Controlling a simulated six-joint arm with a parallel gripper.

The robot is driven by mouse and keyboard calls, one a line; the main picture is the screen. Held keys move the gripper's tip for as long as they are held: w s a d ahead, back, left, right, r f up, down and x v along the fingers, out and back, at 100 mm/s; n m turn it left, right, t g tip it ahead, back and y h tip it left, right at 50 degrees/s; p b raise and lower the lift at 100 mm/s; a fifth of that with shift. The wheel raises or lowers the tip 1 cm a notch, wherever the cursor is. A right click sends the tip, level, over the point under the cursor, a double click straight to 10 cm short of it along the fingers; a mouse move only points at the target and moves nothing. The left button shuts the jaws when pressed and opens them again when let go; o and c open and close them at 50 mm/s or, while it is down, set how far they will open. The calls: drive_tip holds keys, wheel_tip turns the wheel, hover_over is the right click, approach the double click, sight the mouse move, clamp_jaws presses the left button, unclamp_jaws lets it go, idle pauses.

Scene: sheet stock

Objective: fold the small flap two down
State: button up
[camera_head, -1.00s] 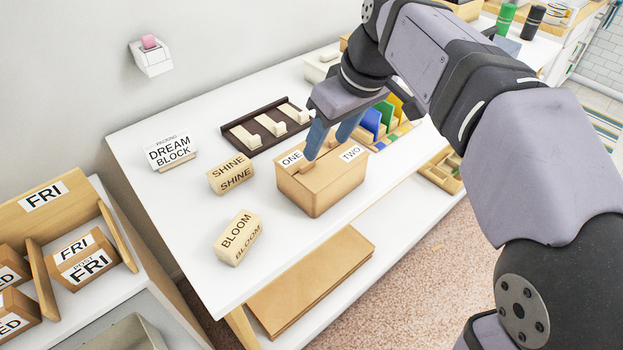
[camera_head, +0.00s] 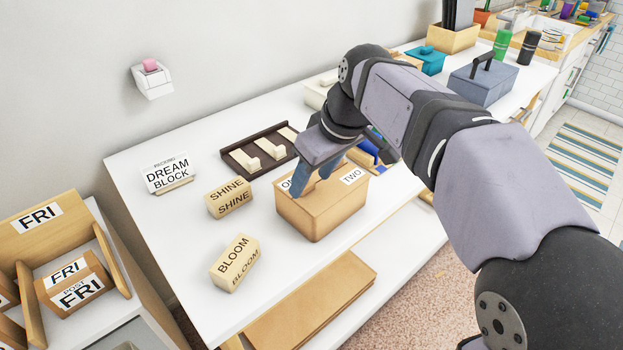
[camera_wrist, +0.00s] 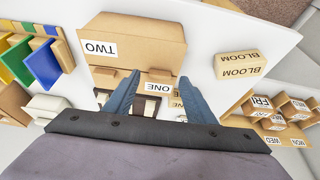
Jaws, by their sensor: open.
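A brown cardboard box (camera_head: 322,215) stands on the white table, with labels ONE and TWO on its top. Flap two (camera_head: 354,177), at the right of the top, carries the TWO label; it also shows in the wrist view (camera_wrist: 98,49). I cannot tell how far it is tilted. Flap one's label (camera_wrist: 178,97) is partly covered by a finger in the head view. My gripper (camera_head: 311,186) is open, its blue fingers low over the box top between the labels. In the wrist view my gripper (camera_wrist: 158,78) has its tips at the box's edge; contact is unclear.
A dark rack (camera_head: 258,152) lies behind. Coloured upright pieces (camera_wrist: 40,65) stand beside the box.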

drive_tip(key=shift+w+a+f, duration=0.1)
drive_tip(key=shift+a+f, duration=0.05)
drive_tip(key=shift+f, duration=0.4)
drive_tip(key=c, duration=1.1)
drive_tip(key=shift+r, duration=0.1)
drive_tip(key=shift+p, duration=0.55)
drive_tip(key=shift+w, duration=0.1)
drive_tip(key=o, duration=1.1)
